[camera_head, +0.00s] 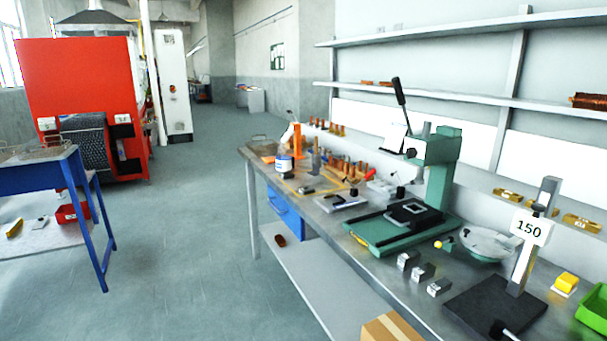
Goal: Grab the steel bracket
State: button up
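I cannot make out for certain which thing is the steel bracket. A small upright grey metal piece (315,160) stands among tools at the far end of the workbench (385,290). A small grey part (40,222) lies on the lower shelf of the blue table at left. Several small grey metal blocks (408,260) sit near the bench's front edge. My gripper is not in view.
A green arbor press (437,170) stands mid-bench. A blue-legged table (45,185) and red machine (80,85) stand left. The floor between is clear.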

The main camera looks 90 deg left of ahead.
aim_at(316, 172)
jog(key=u, duration=3.05)
jog(key=i+j+z, duration=0.15)
jog(key=i+j, duration=0.15)
jog(key=i, duration=0.15)
jog(key=i+j+z, duration=0.15)
jog(key=i+j, duration=0.2)
jog(key=i+j+z, duration=0.15)
jog(key=i+j, duration=0.25)
jog(key=i+j+z, duration=0.1)
jog(key=i+j, duration=0.35)
jog(key=i+j+z, duration=0.15)
jog(key=i+j, duration=0.2)
jog(key=i+j+z, duration=0.15)
jog(key=i+j, duration=0.15)
jog(key=j, duration=0.3)
jog(key=i+j+z, duration=0.15)
jog(key=i+j, duration=0.2)
jog(key=j, duration=0.2)
